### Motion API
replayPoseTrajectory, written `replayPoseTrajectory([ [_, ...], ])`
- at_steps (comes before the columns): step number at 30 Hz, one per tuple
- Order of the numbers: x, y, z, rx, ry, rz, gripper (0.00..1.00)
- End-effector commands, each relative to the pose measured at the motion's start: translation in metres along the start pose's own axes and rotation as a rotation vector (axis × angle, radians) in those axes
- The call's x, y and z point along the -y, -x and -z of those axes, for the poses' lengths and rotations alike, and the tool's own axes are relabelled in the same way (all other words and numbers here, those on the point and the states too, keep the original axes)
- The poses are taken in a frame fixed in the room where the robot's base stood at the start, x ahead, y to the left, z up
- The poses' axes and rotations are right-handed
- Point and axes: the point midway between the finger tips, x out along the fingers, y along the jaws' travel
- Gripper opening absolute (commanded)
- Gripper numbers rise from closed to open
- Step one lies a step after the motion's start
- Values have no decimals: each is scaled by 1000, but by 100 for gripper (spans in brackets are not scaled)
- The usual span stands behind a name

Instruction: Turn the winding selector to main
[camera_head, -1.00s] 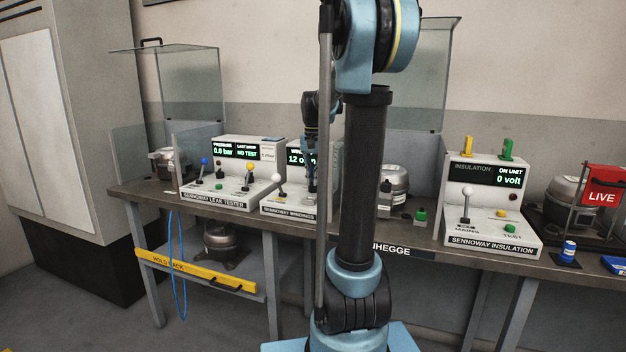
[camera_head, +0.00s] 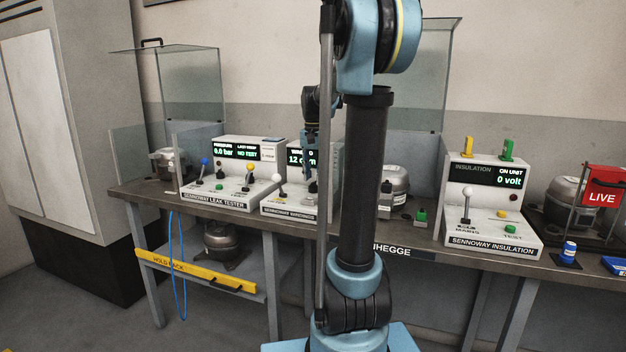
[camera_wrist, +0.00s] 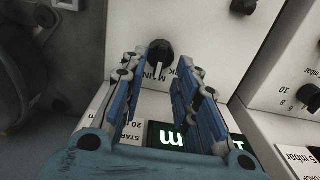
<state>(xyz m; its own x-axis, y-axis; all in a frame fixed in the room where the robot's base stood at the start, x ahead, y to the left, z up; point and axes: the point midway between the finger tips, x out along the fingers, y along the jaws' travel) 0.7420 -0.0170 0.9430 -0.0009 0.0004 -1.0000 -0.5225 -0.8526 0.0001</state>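The winding selector, a black knob (camera_wrist: 159,54) with a pale pointer mark, stands on the white winding tester's panel in the wrist view. Printing beside it includes "MAIN". My gripper (camera_wrist: 165,62) is open, with its blue fingers apart on either side of the knob in the picture. I cannot tell whether they touch it. In the head view my gripper (camera_head: 310,178) is over the winding tester (camera_head: 283,206), whose display is partly hidden by my arm. The selector cannot be made out there.
The leak tester (camera_head: 228,190) stands left of the winding tester, close by. A white-balled lever (camera_head: 278,179) rises at the winding tester's left. The insulation tester (camera_head: 490,215) is farther right. Glass guards (camera_head: 190,85) and compressors stand on the bench.

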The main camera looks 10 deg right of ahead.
Motion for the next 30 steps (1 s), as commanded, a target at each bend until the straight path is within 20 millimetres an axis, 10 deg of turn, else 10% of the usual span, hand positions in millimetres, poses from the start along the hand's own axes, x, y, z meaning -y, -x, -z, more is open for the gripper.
replayPoseTrajectory([
  [15, 1, 87, 0, 1, 1, 0, 28],
  [30, 1, 102, 0, 1, 1, 0, 28],
])
